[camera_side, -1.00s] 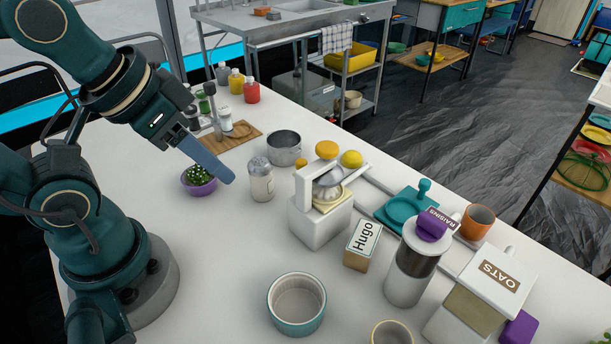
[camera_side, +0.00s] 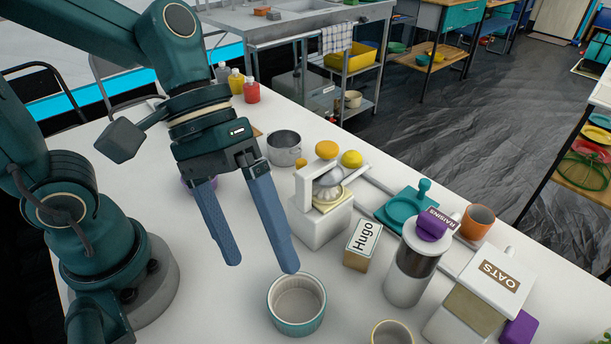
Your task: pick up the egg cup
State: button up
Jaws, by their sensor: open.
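My gripper (camera_side: 259,262) is open and empty, with its two blue fingers pointing down above the white table. The right fingertip shows just up and left of a teal ramekin (camera_side: 297,325) with a ribbed pale inside. No vessel is clearly marked as the egg cup. A small cup with a yellowish rim (camera_side: 392,325) stands at the bottom edge, partly cut off. An orange-brown cup (camera_side: 480,219) stands farther back at the right. I cannot tell which of these, if any, is the egg cup.
A white citrus juicer (camera_side: 318,222) stands right of my gripper, with a box labelled Hugo (camera_side: 362,245) beside it. A lidded canister (camera_side: 407,275) and an OATS container (camera_side: 485,295) stand farther right. A metal pot (camera_side: 284,147) is behind.

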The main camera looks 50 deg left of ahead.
aim_at(378, 341)
jog(key=w+d+f+n+h, duration=0.2)
jog(key=d+n, duration=0.1)
jog(key=n, duration=0.1)
jog(key=w+d+f+n+h, duration=0.2)
jog(key=d+n, duration=0.1)
jog(key=n, duration=0.2)
jog(key=w+d+f+n+h, duration=0.2)
jog(key=f+n, duration=0.1)
jog(key=n, duration=0.1)
jog(key=shift+w+d+f+n, duration=0.1)
jog(key=shift+w+d+n, duration=0.2)
jog(key=shift+w+d, duration=0.1)
jog(key=shift+w+f+n, duration=0.2)
jog(key=shift+f+n, duration=0.1)
jog(key=shift+f, duration=0.05)
jog(key=shift+f+t, duration=0.15)
jog(key=shift+t, duration=0.15)
jog(key=shift+x, duration=2.5)
jog(key=shift+w, duration=0.1)
